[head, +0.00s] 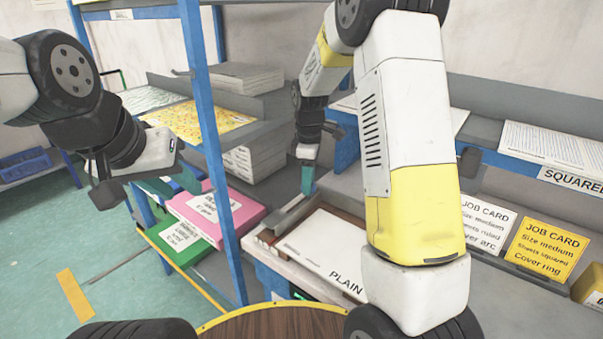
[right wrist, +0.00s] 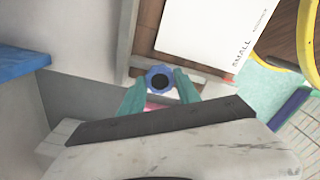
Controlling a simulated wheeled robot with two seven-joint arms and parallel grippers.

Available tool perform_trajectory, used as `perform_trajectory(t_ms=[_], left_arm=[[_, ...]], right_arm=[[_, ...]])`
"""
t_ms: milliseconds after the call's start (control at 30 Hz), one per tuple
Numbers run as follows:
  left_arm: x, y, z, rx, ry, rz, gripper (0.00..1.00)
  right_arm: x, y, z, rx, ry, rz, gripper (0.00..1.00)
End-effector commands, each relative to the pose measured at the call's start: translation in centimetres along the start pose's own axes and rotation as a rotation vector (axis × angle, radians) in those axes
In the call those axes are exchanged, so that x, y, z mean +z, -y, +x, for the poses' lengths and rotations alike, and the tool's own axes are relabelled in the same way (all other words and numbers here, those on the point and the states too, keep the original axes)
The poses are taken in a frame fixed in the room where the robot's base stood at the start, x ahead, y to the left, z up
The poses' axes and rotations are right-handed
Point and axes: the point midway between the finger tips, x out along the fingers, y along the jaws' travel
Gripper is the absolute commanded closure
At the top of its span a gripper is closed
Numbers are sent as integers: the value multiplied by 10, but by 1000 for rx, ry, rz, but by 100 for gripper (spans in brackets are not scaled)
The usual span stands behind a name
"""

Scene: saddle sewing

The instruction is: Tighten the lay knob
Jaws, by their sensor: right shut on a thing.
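The lay knob, a blue round knob with a dark centre (right wrist: 159,80), stands at the edge of a brown wooden board in the right wrist view. My right gripper (right wrist: 160,88) is shut on it, with one teal finger on each side. In the head view my right gripper (head: 307,155) reaches down at the far end of the bench fixture; the knob there is too small to make out clearly.
A white sheet marked PLAIN (head: 322,250) lies on the brown board. Blue rack posts (head: 213,150) stand between my arms. A pink box (head: 215,208) and green box (head: 182,243) sit on the lower left shelf. Job cards (head: 546,250) stand at the right.

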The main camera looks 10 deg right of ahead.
Motion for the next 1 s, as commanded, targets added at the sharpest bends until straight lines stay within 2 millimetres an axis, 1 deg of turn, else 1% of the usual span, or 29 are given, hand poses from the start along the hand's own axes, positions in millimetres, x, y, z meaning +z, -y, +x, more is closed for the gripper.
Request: perform_trajectory(t_ms=[267, 1000], left_arm=[[0, 0, 0, 0, 0, 0, 64], [0, 0, 0, 0, 0, 0, 64]], right_arm=[[0, 0, 0, 1, 0, 168, 100], [0, 0, -1, 1, -1, 867, 100]])
